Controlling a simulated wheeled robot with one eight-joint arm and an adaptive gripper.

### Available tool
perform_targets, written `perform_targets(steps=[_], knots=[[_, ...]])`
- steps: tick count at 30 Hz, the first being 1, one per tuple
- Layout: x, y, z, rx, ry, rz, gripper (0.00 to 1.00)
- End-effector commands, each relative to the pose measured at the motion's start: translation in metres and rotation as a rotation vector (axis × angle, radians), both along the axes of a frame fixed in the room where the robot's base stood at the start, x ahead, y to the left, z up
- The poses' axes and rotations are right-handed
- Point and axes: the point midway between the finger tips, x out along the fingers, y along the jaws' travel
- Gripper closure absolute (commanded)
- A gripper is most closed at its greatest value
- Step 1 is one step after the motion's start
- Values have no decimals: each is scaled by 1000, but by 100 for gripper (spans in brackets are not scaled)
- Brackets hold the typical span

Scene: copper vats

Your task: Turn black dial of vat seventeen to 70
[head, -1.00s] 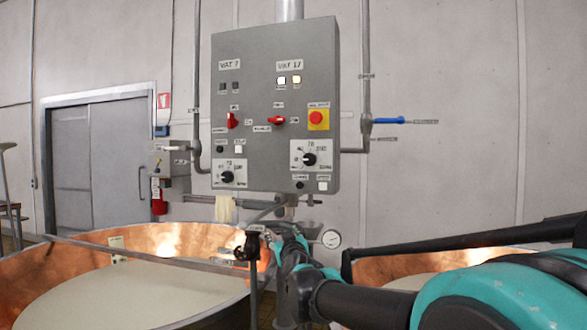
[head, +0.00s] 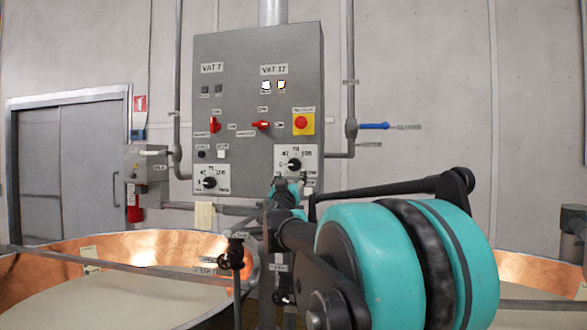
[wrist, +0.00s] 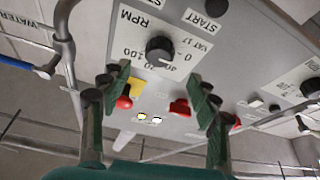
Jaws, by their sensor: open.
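The black dial of vat 17 (head: 295,164) is a round knob on a white scale plate at the lower right of the grey control panel (head: 230,110). In the wrist view the black dial (wrist: 160,49) shows upside down, with its numbered scale partly covered. I cannot tell its exact setting. My gripper (wrist: 160,90) is open and empty, with its green-padded fingers either side of the picture below the dial and apart from it. In the head view my gripper (head: 286,186) is small, just below the dial plate and partly hidden by my arm.
The vat 7 dial (head: 209,183) is lower left on the panel. Red switches (head: 214,125) and a red emergency button (head: 301,122) sit above the dials. A blue-handled valve (head: 374,126) is on the right pipe. A copper vat (head: 150,247) stands below.

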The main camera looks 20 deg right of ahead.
Motion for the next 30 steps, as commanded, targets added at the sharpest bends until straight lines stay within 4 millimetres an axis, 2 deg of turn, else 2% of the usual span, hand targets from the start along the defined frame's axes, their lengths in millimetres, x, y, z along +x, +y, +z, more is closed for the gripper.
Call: perform_targets(steps=[9, 15, 27, 30], knots=[[49, -28, 22, 0, 0, -1, 39], [67, -38, 31, 1, 0, 0, 39], [72, -41, 33, 1, 0, 0, 39], [72, -41, 33, 1, 0, 0, 51]])
